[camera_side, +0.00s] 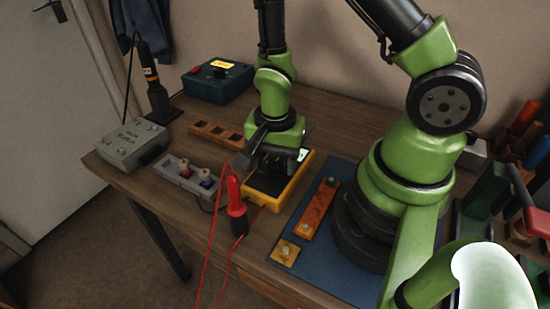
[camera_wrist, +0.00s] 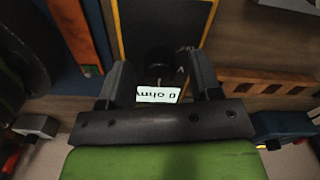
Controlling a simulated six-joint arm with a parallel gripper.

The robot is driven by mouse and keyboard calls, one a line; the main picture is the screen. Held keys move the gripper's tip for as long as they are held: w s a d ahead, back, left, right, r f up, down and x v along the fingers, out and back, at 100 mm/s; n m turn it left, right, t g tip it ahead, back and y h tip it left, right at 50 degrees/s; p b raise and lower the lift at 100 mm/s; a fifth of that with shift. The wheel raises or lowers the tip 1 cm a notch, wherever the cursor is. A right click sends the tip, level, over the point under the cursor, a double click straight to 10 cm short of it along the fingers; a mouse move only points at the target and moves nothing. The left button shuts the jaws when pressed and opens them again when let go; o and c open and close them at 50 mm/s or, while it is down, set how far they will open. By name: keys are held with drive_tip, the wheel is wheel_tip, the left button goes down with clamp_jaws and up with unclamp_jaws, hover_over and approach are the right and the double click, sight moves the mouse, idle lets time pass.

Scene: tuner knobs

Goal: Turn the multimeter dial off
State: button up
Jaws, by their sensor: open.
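The multimeter (camera_side: 297,186) lies on the wooden table with a yellow rim and a dark face. In the wrist view the multimeter (camera_wrist: 210,22) shows its black face and thin yellow edges. A dark round dial (camera_wrist: 158,60) lies between my two fingers there; its pointer direction is too dark to read. The lit display (camera_wrist: 158,94) shows upside-down text that looks like "0 ohm". My gripper (camera_wrist: 156,66) is open, with one finger on each side of the dial; contact cannot be told. In the side view my gripper (camera_side: 270,167) is low over the multimeter and hides the dial.
A red and black probe (camera_side: 236,196) with a red lead stands close in front of the multimeter. A grey knob block (camera_side: 178,166) and a wooden holed block (camera_side: 214,134) are to the left. A blue mat (camera_side: 285,246) with an orange bar (camera_side: 320,208) lies right.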

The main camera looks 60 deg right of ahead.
drive_tip(key=c, duration=0.9)
drive_tip(key=shift+c, duration=0.2)
